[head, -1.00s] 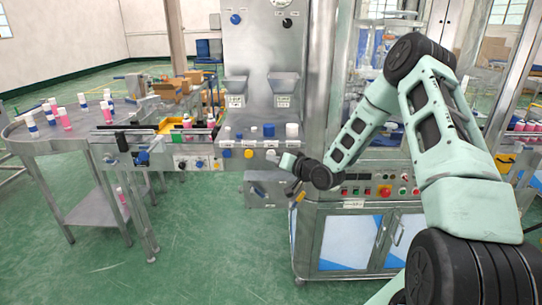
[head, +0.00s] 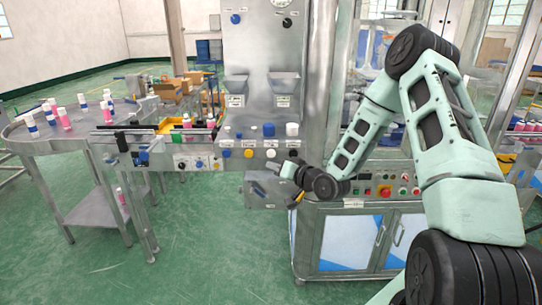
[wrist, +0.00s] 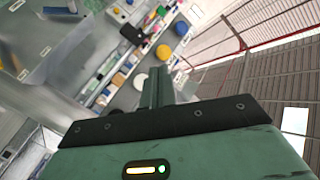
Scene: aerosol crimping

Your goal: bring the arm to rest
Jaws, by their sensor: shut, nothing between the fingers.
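My gripper (head: 273,165) is at the end of my pale green arm, in front of the lower right corner of the metal button panel (head: 218,163). It is small in the head view. In the wrist view its fingers (wrist: 156,88) are together, with nothing between them. The arm reaches in from the right side of the head view and bends down to the gripper. The gripper hangs in free air, and I see no contact with the panel.
A round steel table (head: 90,138) with several pink, white and blue cans stands at the left. A control cabinet (head: 345,240) with coloured buttons stands behind my arm. A shelf with several caps (head: 269,130) is above the gripper. Green floor in front is clear.

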